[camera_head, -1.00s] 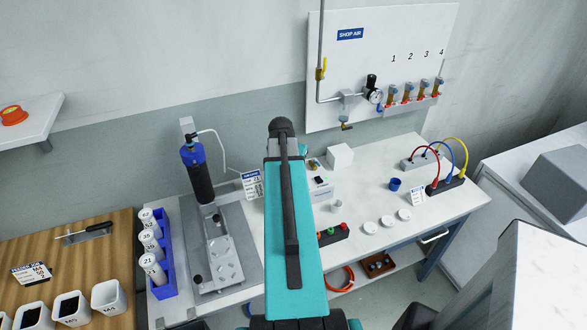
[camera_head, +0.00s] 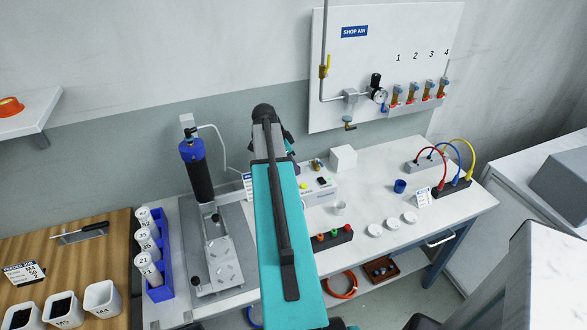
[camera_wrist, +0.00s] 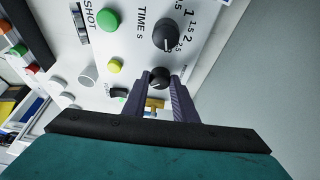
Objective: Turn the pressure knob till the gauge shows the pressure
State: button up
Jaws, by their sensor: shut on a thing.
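In the wrist view my gripper (camera_wrist: 161,79) has its two fingers on either side of a small black knob (camera_wrist: 159,77), shut on it. The knob sits on the white panel of a control box (camera_wrist: 200,55). Its label is too small to read. A larger black knob (camera_wrist: 165,35) marked TIME S, with a number scale, is just above it. In the head view my arm covers part of the white control box (camera_head: 321,189) and hides my fingers. A round gauge (camera_head: 379,96) is on the SHOP AIR board; its reading is too small to tell.
On the panel are a green button (camera_wrist: 104,20), a yellow button (camera_wrist: 113,66) and a rocker switch (camera_wrist: 118,93). A brass fitting (camera_wrist: 153,103) is close below my fingers. A white block (camera_head: 343,157) stands behind the box. Small white cups and a blue cup (camera_head: 399,186) stand to the right.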

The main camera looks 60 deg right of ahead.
jog(key=m+b, duration=0.1)
jog(key=m, duration=0.1)
jog(key=d+m+g+y, duration=0.1)
jog(key=m, duration=0.1)
jog(key=shift+m+b, duration=0.3)
jog(key=shift+b, duration=0.05)
jog(key=shift+m+g+y+b, duration=0.5)
jog(key=shift+m+y, duration=0.3)
jog(key=shift+m, duration=1.2)
jog(key=o, duration=1)
jog(key=shift+s, duration=0.1)
jog(key=shift+o, duration=0.2)
jog(key=shift+a, duration=0.1)
jog(key=shift+w, duration=0.2)
